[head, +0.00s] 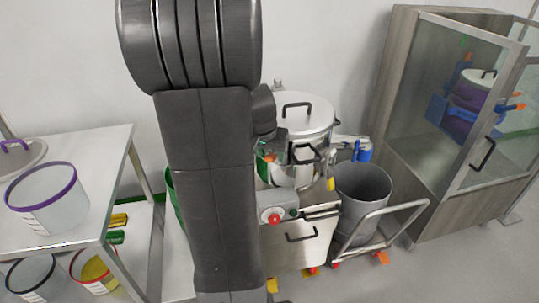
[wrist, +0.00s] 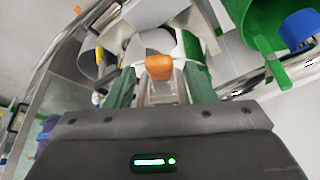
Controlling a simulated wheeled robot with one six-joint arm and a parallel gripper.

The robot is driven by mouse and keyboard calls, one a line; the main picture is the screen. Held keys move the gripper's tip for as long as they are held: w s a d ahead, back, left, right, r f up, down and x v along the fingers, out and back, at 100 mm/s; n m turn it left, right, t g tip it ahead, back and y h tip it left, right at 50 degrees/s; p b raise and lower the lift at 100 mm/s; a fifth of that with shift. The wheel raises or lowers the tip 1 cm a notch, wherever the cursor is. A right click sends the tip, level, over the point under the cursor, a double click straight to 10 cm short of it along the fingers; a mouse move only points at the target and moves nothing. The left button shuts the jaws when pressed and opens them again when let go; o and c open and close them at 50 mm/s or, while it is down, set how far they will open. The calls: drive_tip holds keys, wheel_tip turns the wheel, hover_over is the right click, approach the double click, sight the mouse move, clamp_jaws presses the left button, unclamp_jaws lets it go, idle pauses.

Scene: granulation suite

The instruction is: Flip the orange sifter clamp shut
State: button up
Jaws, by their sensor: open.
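The orange clamp (wrist: 159,67) shows in the wrist view as a small block in front of a pale metal part. It lies between the two greenish fingers of my gripper (wrist: 158,62), which are spread apart on either side of it. I cannot tell whether a finger touches it, or how far the clamp is swung. In the head view my arm stands in front of the left part of the steel sifter (head: 302,118), which has a lid with a black handle. A small orange patch (head: 268,158) shows at my arm's right edge.
A grey bin (head: 363,188) stands on a trolley (head: 398,212) right of the sifter. A glass-fronted cabinet (head: 455,120) is at the right. A steel table (head: 108,160) with a purple-rimmed tub (head: 48,205) is at the left. A green container (wrist: 262,35) is near in the wrist view.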

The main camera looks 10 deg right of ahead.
drive_tip(key=shift+w+d+f, duration=0.1)
drive_tip(key=shift+w+f, duration=0.15)
drive_tip(key=shift+f, duration=0.4)
clamp_jaws()
drive_tip(key=shift+d+f+b, duration=0.15)
drive_tip(key=shift+f+b, duration=0.05)
drive_tip(key=shift+b, duration=0.3)
